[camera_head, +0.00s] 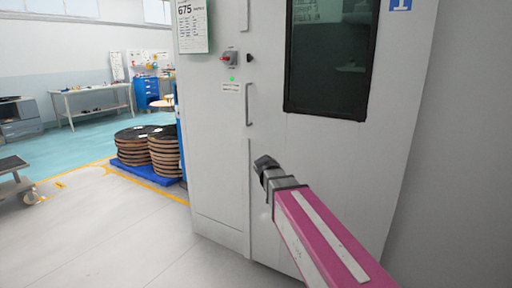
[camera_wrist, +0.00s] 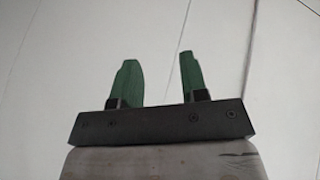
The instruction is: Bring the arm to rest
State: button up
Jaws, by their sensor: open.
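My gripper (camera_wrist: 158,62) shows in the wrist view as two green fingers on a dark bar. The fingers stand well apart, with nothing between them. Behind them is only a pale floor (camera_wrist: 60,60) with thin dark lines. In the head view my pink arm reaches up from the lower right and ends in a grey joint in front of a tall grey cabinet. The green fingers cannot be made out in the head view.
The tall grey cabinet (camera_head: 215,150) has a dark window (camera_head: 330,55), a handle (camera_head: 249,103) and a red switch (camera_head: 228,59). At left, stacked reels (camera_head: 164,155) stand on a blue pallet (camera_head: 150,177). A workbench (camera_head: 92,92) is farther back.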

jog(key=s+d+f+g+y, duration=0.2)
jog(key=s+d+f, duration=0.2)
jog(key=s+f, duration=0.4)
jog(key=s+d+f+g+y, duration=0.2)
jog(key=s+d+f, duration=0.3)
jog(key=s+f, duration=0.4)
jog(key=shift+d+f+n+g+y, duration=0.15)
jog(key=shift+f+n+g+y, duration=0.2)
jog(key=shift+f, duration=0.6)
jog(key=shift+s, duration=0.1)
